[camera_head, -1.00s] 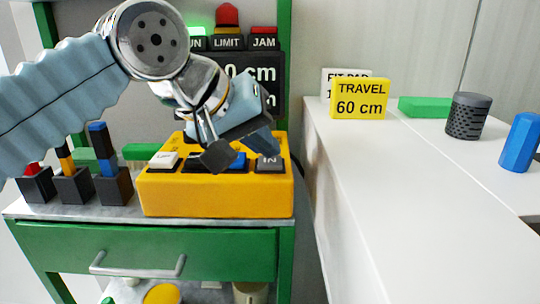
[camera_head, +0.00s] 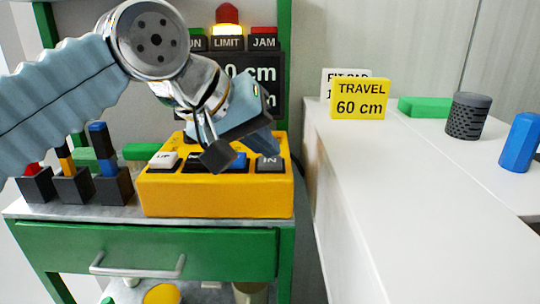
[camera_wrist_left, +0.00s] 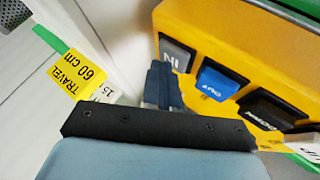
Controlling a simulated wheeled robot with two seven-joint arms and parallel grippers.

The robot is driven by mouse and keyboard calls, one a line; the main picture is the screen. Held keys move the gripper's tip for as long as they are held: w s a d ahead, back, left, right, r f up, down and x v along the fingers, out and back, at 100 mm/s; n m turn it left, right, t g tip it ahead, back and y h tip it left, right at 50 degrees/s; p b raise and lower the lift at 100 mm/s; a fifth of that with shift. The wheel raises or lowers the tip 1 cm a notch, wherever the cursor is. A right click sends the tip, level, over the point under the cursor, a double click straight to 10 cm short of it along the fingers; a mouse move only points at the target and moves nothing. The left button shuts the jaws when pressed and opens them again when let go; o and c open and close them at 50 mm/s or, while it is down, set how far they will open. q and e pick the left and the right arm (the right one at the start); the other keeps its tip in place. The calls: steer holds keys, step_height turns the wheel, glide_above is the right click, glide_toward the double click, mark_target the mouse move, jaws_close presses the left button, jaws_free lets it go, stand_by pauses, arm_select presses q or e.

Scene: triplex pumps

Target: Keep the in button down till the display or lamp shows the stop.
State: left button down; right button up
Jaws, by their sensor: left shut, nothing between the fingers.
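A yellow control box (camera_head: 215,197) stands on the bench with a row of buttons. Its grey IN button (camera_head: 269,164) is at the right end, beside the blue OUT button. My left gripper (camera_head: 264,144) is shut and empty, its fingertips just above and behind the IN button. In the left wrist view the fingertips (camera_wrist_left: 161,84) are close to the IN button (camera_wrist_left: 177,54); I cannot tell if they touch it. The LIMIT lamp (camera_head: 227,38) glows orange; the RUN and JAM lamps look unlit. The display (camera_head: 264,74) is partly hidden by my arm, with "0 cm" readable. My right gripper is not in view.
A yellow TRAVEL 60 cm sign (camera_head: 359,99) stands on the white counter (camera_head: 400,180) to the right. A green block (camera_head: 424,107), a dark ribbed cylinder (camera_head: 467,116) and a blue part (camera_head: 520,142) are there too. Several small black holders stand left of the box.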

mark_target(265, 162)
arm_select(q)
steer(key=shift+r, duration=0.1)
steer(key=shift+r+p, duration=0.85)
steer(key=shift+p, duration=0.1)
step_height(265, 162, up, 3)
steer(key=p, duration=0.2)
steer(key=shift+p, duration=0.3)
steer(key=shift+r, duration=1)
